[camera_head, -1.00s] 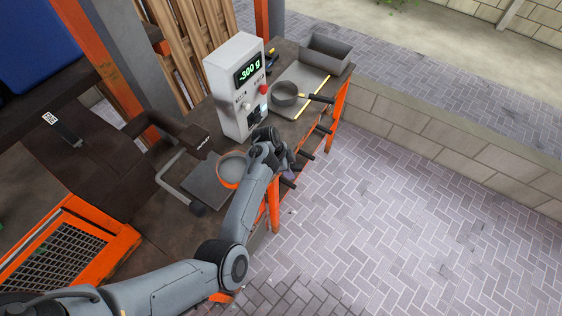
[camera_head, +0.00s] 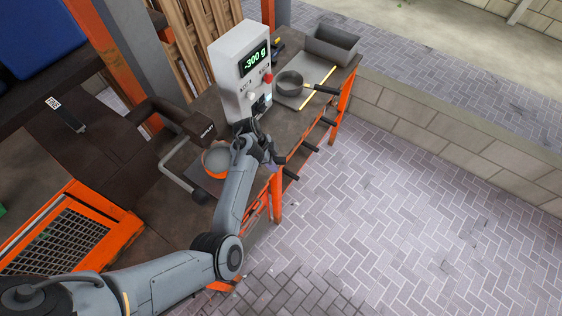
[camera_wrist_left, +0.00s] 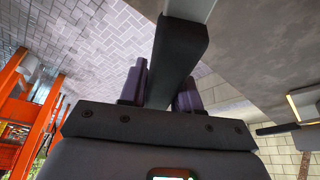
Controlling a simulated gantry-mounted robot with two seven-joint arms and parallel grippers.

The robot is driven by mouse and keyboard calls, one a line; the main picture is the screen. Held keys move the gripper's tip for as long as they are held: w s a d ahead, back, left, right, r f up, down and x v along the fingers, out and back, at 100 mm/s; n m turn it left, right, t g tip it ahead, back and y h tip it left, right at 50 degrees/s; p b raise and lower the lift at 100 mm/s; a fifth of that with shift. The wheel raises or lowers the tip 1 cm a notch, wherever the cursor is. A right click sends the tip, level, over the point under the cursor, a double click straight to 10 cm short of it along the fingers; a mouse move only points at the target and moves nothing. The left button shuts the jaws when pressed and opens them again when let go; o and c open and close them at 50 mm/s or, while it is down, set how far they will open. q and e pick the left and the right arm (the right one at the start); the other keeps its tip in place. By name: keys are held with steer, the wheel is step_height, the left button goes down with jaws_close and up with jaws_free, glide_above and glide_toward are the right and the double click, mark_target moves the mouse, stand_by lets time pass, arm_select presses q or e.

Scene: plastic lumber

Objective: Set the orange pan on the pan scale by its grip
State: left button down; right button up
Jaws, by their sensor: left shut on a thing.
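The orange pan (camera_head: 216,161), with a grey inside, is at the near end of the bench. It overlaps the dark plate beside the grey bent tube, and most of that plate is hidden. I cannot tell whether the pan touches it. My left gripper (camera_head: 269,154) is just right of the pan, shut on its black grip (camera_wrist_left: 178,62), which runs between the fingers in the left wrist view. The arm hides where the grip meets the pan. The pan scale's pale display box (camera_head: 241,73) reads -300 g. My right gripper is not in view.
Behind the box, a grey pan (camera_head: 289,82) with a black handle sits on a yellow-edged plate. A grey bin (camera_head: 332,46) stands at the far end. Black handles stick out along the bench's right side. An orange grated frame (camera_head: 68,232) lies at left. Paving at right is clear.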

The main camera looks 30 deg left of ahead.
arm_select(q)
steer(key=shift+s+a+f+b, duration=0.15)
steer(key=shift+s+a, duration=0.15)
steer(key=shift+a, duration=0.25)
steer(key=shift+s+a+f+b, duration=0.15)
steer(key=shift+s+a, duration=0.1)
steer(key=shift+a, duration=0.3)
steer(key=shift+a+f, duration=0.15)
steer(key=shift+f, duration=0.05)
steer(key=shift+f+b, duration=0.7)
steer(key=shift+f, duration=0.25)
steer(key=c, duration=0.8)
jaws_free()
steer(key=shift+o, duration=0.4)
steer(key=shift+f, duration=0.1)
